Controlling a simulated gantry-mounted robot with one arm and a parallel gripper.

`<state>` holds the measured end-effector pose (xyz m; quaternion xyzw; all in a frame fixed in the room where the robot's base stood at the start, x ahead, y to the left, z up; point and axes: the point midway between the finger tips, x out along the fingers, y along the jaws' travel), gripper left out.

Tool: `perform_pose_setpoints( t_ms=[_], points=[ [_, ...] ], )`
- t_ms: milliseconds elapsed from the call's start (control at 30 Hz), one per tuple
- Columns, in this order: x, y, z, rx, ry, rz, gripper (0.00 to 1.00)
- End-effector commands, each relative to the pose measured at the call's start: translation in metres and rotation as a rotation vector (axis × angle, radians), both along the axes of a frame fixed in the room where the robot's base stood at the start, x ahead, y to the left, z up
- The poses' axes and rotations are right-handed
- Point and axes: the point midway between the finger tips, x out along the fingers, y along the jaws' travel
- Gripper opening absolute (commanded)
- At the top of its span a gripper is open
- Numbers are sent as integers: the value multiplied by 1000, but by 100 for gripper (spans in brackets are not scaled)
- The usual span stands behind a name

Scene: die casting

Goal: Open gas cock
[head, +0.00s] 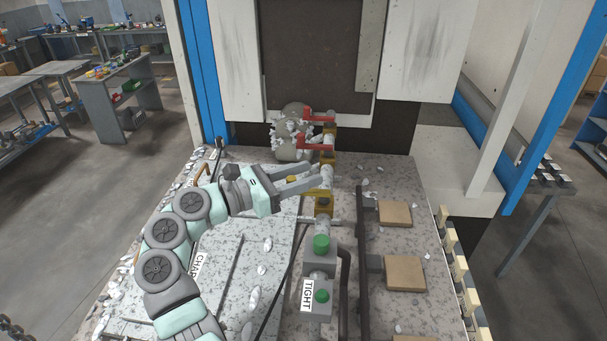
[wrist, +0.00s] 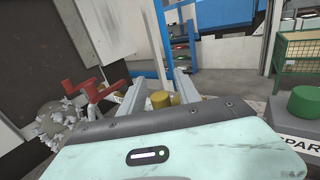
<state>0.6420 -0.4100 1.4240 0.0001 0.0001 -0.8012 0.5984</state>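Which fitting is the gas cock is not marked. Two red lever handles, the far one (head: 319,115) and the near one (head: 315,143), sit on brass valves at the back of the pipe run. They also show at the left in the wrist view (wrist: 82,90). A brass fitting with a yellow lever (head: 312,193) is nearer on the pipe. My gripper (head: 315,174) is open, its two fingers apart and pointing right, just short of the pipe between the red and yellow handles. A yellow cylindrical cap (wrist: 160,100) shows between the fingers in the wrist view; contact cannot be told.
A lumpy grey mass (head: 289,133) lies behind the gripper. Dark pipes (head: 364,250) and brown blocks (head: 405,273) stand right. A dark panel (head: 322,55) closes the back.

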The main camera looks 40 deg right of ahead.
Motion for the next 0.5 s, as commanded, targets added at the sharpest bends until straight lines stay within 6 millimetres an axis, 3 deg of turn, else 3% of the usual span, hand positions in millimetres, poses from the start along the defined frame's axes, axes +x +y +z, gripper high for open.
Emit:
perform_pose_setpoints(
  t_ms=[433, 500],
  points=[
    [0, 0, 0, 0, 0, -1, 1],
    [0, 0, 0, 0, 0, -1, 0]
  ],
)
